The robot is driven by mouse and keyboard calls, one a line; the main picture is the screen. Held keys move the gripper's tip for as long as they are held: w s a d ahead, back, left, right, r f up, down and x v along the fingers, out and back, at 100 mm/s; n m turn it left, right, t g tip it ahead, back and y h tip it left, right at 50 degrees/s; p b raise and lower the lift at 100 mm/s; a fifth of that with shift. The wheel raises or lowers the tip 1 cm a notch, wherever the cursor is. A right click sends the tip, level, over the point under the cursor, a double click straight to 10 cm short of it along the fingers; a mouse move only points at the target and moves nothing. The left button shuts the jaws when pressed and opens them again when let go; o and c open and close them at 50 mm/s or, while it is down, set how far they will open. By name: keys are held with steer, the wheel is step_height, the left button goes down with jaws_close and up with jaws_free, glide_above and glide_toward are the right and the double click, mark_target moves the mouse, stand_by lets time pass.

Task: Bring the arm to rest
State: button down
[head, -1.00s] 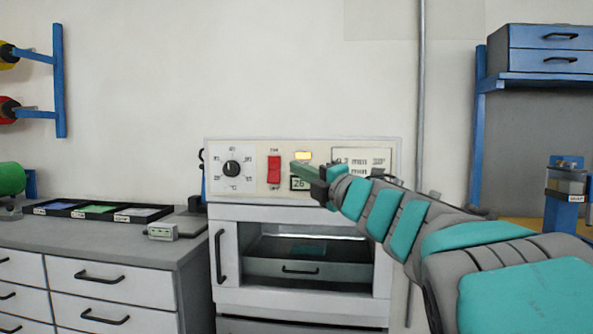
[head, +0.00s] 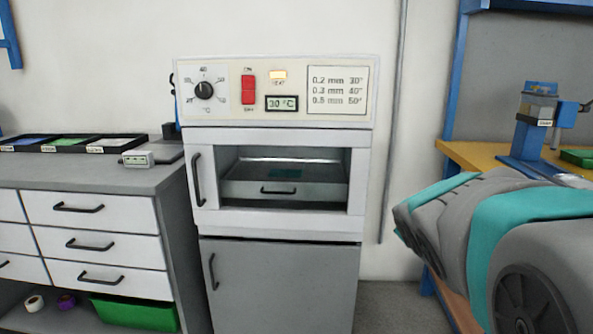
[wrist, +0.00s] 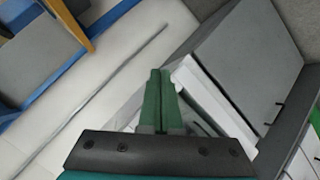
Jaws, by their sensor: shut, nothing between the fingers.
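My arm (head: 500,235) is folded at the right of the head view, and its gripper is out of sight there. In the wrist view my gripper (wrist: 160,72) shows with its two green fingers together and nothing between them. The white oven (head: 270,185) stands in the middle of the head view, clear of my arm. Its red switch (head: 248,89) and dial (head: 204,90) are on the panel. The amber lamp (head: 278,75) is lit and the display (head: 282,103) reads 30 °C. A drawer tray (head: 285,185) sits inside the oven opening, with a teal piece in it.
A grey counter (head: 120,179) with drawers stands left of the oven, bearing a black tray (head: 70,143) and a small meter (head: 138,159). A yellow-topped bench (head: 480,153) with a blue press (head: 536,125) is at the right. A vertical pipe (head: 396,120) runs along the wall.

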steer(key=s+a+f+m+g, duration=0.1)
steer(key=s+f+m+g, duration=0.4)
steer(key=s+f, duration=0.8)
steer(key=s+a+f+g+y, duration=0.1)
steer(key=s+a+f+g, duration=0.2)
steer(key=s, duration=0.7)
steer(key=s+a+f+m+g+y, duration=0.1)
steer(key=s+a+f+g+y, duration=0.1)
steer(key=s, duration=0.9)
steer(key=shift+a+f+g, duration=0.6)
steer(key=shift+a+g, duration=0.4)
steer(key=shift+g, duration=0.2)
